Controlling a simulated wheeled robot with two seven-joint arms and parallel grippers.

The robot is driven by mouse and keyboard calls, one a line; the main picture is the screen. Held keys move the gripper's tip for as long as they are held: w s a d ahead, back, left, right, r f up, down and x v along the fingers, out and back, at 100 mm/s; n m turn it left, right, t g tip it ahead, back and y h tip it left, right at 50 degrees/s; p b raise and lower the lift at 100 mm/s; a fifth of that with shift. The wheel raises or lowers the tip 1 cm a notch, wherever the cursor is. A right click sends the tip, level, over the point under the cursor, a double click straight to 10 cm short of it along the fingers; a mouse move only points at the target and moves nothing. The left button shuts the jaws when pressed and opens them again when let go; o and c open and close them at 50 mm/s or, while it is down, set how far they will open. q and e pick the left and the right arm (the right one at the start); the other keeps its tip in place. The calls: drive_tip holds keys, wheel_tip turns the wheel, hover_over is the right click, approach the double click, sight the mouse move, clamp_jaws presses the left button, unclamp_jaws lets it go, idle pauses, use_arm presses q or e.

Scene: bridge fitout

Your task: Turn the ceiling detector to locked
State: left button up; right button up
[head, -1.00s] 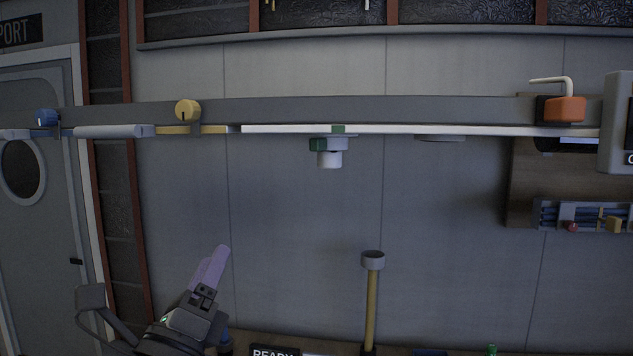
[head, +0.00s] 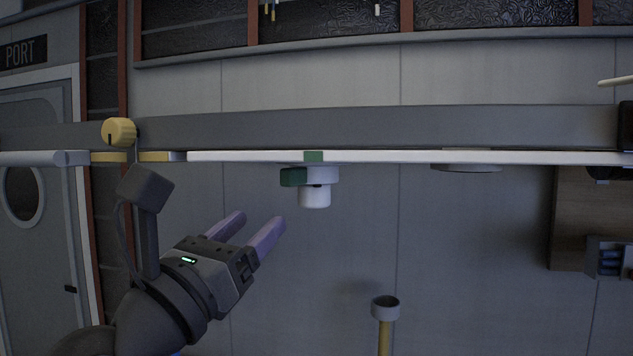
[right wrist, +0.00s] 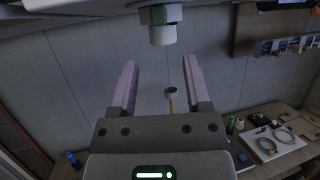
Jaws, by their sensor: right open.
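The ceiling detector (head: 314,196) is a white cylinder on a grey round base, hanging under the white ceiling strip. My left gripper is not in view.
A grey overhead beam (head: 400,128) crosses the view, with a yellow knob (head: 119,132) at left. A flat grey disc (head: 466,168) is on the strip to the right. A yellow pole with a grey cup (head: 385,307) stands below. The wrist view shows a cluttered desk (right wrist: 255,115).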

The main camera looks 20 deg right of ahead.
sight(291, 184)
drive_tip(key=w+d+r+p, duration=0.2)
drive_tip(key=r, duration=0.1)
drive_tip(key=shift+w+d+p, duration=0.1)
drive_tip(key=shift+d+p, duration=0.2)
drive_tip(key=shift+p, duration=0.1)
drive_tip(key=x, duration=0.1)
drive_tip(key=p+x, duration=0.1)
drive_tip(key=x, duration=0.2)
drive_tip(key=shift+w+d+f+p, duration=0.2)
drive_tip(key=shift+w+d+p, duration=0.1)
drive_tip(key=shift+a, duration=0.1)
drive_tip(key=shift+f, duration=0.1)
drive_tip(key=c, duration=0.4)
clamp_jaws()
